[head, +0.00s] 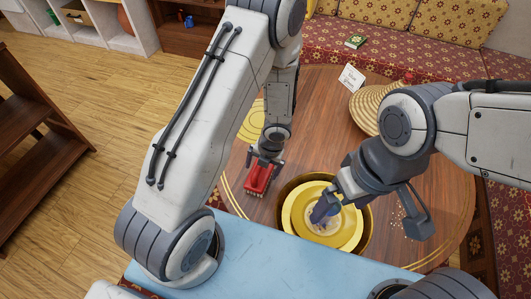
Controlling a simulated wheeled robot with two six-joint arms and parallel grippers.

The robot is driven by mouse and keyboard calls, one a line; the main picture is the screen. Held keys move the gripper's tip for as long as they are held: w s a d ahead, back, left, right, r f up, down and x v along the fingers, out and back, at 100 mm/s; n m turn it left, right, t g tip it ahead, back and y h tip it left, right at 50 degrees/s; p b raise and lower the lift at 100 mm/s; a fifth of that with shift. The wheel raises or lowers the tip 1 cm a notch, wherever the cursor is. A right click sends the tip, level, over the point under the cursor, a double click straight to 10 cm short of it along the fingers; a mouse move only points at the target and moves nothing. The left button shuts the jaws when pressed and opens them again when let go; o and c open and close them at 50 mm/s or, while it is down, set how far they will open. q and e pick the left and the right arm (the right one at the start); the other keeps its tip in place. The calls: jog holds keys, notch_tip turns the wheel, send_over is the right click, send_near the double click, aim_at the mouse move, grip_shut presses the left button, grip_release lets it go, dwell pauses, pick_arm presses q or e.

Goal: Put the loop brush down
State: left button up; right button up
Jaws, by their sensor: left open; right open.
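The loop brush (257,178), red with a pale bristle edge, appears to rest on the round wooden table, left of the yellow bowl. My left gripper (264,163) is open right at its top; I cannot tell whether the fingers touch it. My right gripper (328,207) is open and reaches down into a wide brown-rimmed bowl (367,216) holding a yellow plate (294,212). A small bluish-grey shape sits at its fingertips, too small to identify.
The round wooden table (322,110) has a woven basket lid (365,104), a white card (351,78) and a yellow plate (249,125) partly hidden by my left arm. A light blue surface (265,262) is in front. A patterned sofa (400,50) stands behind.

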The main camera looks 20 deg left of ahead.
aim_at(261, 174)
pick_arm(q)
notch_tip(261, 174, up, 9)
jog(key=d+p, duration=0.1)
jog(key=p, duration=0.4)
jog(key=shift+d, duration=0.35)
pick_arm(e)
notch_tip(261, 174, up, 7)
jog(key=shift+f, duration=0.2)
pick_arm(q)
jog(key=f+b, duration=0.3)
jog(key=f, duration=0.1)
jog(key=a+f+b, duration=0.1)
jog(key=f+b, duration=0.2)
jog(key=f, duration=0.1)
jog(key=a+f+b, duration=0.1)
jog(key=f+b, duration=0.2)
jog(key=f, duration=0.1)
jog(key=shift+a+f, duration=0.15)
jog(key=shift+r+p, duration=1.45)
jog(key=shift+r, duration=0.4)
pick_arm(e)
notch_tip(261, 174, down, 6)
jog(key=shift+f, duration=0.15)
pick_arm(q)
jog(key=shift+f, duration=0.1)
pick_arm(e)
jog(key=shift+f, duration=0.15)
